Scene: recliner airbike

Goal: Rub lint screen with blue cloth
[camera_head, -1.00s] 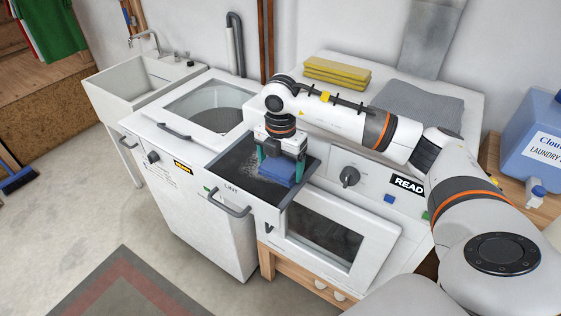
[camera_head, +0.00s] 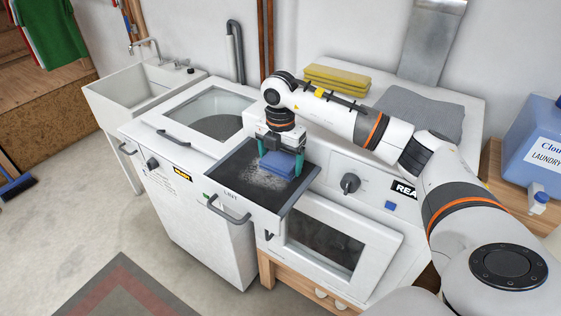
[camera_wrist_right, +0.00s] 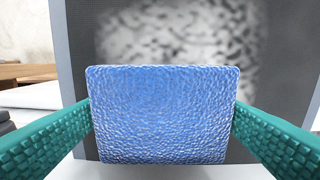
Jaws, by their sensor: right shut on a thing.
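The lint screen (camera_head: 240,181) is a dark panel in the pulled-out drawer marked LINT, with a pale speckled patch of lint on it. The lint also shows in the right wrist view (camera_wrist_right: 185,38), blurred behind the cloth. The blue cloth (camera_head: 277,166) is a folded pad over the screen's right part. My right gripper (camera_head: 281,163) points down and is shut on the blue cloth. In the right wrist view, its green fingers flank the cloth (camera_wrist_right: 162,115) on both sides. I cannot tell whether the cloth touches the screen. My left gripper is not in view.
Folded yellow cloths (camera_head: 337,79) and a grey cloth (camera_head: 420,112) lie on top. A blue detergent jug (camera_head: 535,150) stands at right.

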